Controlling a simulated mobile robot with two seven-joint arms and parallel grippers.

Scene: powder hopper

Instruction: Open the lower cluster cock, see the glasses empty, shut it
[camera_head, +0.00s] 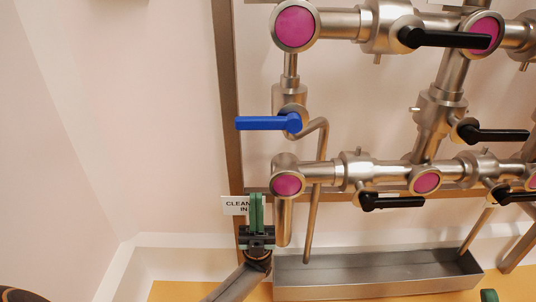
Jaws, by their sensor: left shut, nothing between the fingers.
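Steel pipework with round sight glasses is on the wall. The upper glasses, left (295,26) and right (485,31), are pink. The lower glasses, left (287,185) and middle (426,181), are pink too. A lower black-handled cock (392,202) sits between these two, its lever level; another lower black lever (515,195) is at the right edge. I cannot tell which is the cluster cock. My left gripper (256,208) is shut and empty, pointing up beside the lower left pipe end. A green tip, seemingly my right gripper (489,296), barely shows at the bottom edge.
A blue lever (265,123) points left above my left gripper. Black levers show at upper right (445,39) and middle right (497,135). A steel trough (375,280) lies below a thin drain pipe. The left wall is bare.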

